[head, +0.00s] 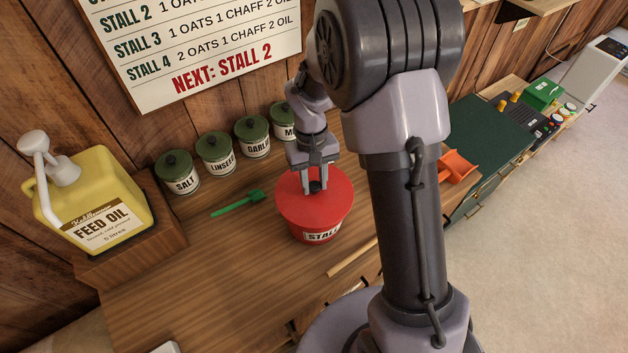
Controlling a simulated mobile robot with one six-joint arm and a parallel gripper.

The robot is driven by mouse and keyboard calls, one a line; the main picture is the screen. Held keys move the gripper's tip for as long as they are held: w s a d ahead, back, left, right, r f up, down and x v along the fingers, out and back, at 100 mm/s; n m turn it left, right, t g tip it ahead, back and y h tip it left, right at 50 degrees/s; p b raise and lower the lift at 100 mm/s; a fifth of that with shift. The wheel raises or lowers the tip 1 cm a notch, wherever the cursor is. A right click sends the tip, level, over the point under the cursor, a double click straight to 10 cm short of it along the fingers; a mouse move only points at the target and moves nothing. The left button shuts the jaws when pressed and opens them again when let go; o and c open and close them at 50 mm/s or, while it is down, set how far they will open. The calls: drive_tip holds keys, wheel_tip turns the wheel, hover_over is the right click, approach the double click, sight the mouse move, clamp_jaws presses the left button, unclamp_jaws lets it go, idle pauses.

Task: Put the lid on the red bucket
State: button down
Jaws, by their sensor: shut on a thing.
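The red bucket (298,233) stands upright on the wooden counter, with a white label on its front that reads "STALL" and is partly cut off. The red round lid (335,207) lies over the bucket's mouth and looks level and centred on it. I cannot tell whether its rim is fully seated. My gripper (316,187) points down over the middle of the lid, its two fingers shut on the lid's dark knob. The inside of the bucket is hidden under the lid.
Several green-lidded jars (216,153) stand behind the bucket by the wall. A green scoop (238,203) lies to its left. The yellow feed oil jug (105,200) sits on a wooden block further left. A wooden stick (351,258) lies in front. An orange scoop (457,167) is at right.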

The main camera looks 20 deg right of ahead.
drive_tip(key=shift+f, duration=0.3)
drive_tip(key=c, duration=1.3)
unclamp_jaws()
drive_tip(key=shift+c, duration=0.2)
drive_tip(key=shift+r, duration=0.1)
wheel_tip(320, 180, up, 11)
drive_tip(key=w+p, duration=0.1)
drive_tip(key=p, duration=0.7)
drive_tip(key=shift+w+p, duration=0.2)
drive_tip(key=shift+p, duration=0.2)
